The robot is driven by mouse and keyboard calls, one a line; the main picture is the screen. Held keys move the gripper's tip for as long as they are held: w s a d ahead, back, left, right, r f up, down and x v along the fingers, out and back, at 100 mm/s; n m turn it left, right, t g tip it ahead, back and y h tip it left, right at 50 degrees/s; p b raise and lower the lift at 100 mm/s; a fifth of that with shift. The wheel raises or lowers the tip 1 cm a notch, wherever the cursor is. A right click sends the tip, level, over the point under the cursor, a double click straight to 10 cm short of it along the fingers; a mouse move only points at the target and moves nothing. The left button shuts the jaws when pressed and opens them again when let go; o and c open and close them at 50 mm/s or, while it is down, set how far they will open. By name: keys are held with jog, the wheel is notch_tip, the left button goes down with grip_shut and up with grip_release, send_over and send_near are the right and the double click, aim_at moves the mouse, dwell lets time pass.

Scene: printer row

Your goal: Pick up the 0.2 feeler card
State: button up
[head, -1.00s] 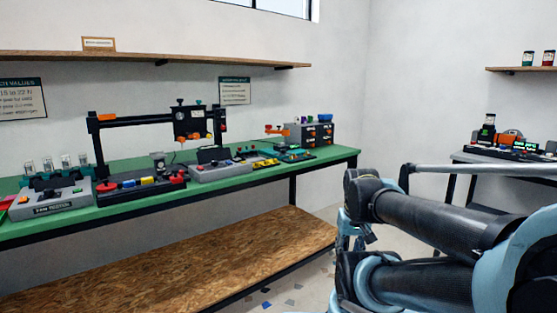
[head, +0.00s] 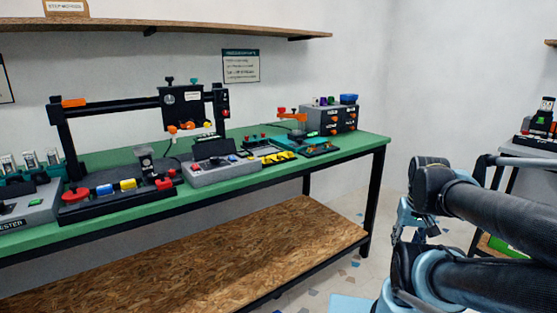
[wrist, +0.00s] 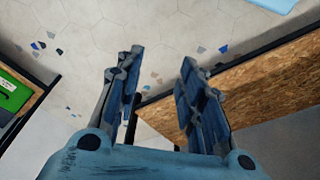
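I cannot make out the 0.2 feeler card in either view. Several small yellow pieces (head: 279,158) lie on the green bench (head: 232,182), too small to identify. My gripper (wrist: 158,75) is open and empty in the wrist view, its two blue fingers apart above the speckled floor. In the head view my arm reaches in at the right, off the bench's right end, and the fingers are not clear there.
A black gantry printer (head: 140,105), a grey control box (head: 222,168) and a grey drawer unit (head: 330,118) stand on the bench. A chipboard lower shelf (head: 190,255) runs beneath. Another table (head: 520,150) stands at the right. Floor between is clear.

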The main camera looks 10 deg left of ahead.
notch_tip(320, 180, up, 2)
notch_tip(320, 180, up, 27)
jog(key=n+y, duration=0.3)
jog(key=n, duration=0.7)
send_over(280, 155)
jog(key=s+d, duration=0.4)
jog(key=d, duration=0.1)
jog(key=shift+t, duration=0.3)
jog(key=x, duration=1.6)
jog(key=shift+a+f, duration=0.1)
jog(key=shift+a, duration=0.15)
jog(key=shift+c, duration=0.5)
jog(key=c, duration=0.7)
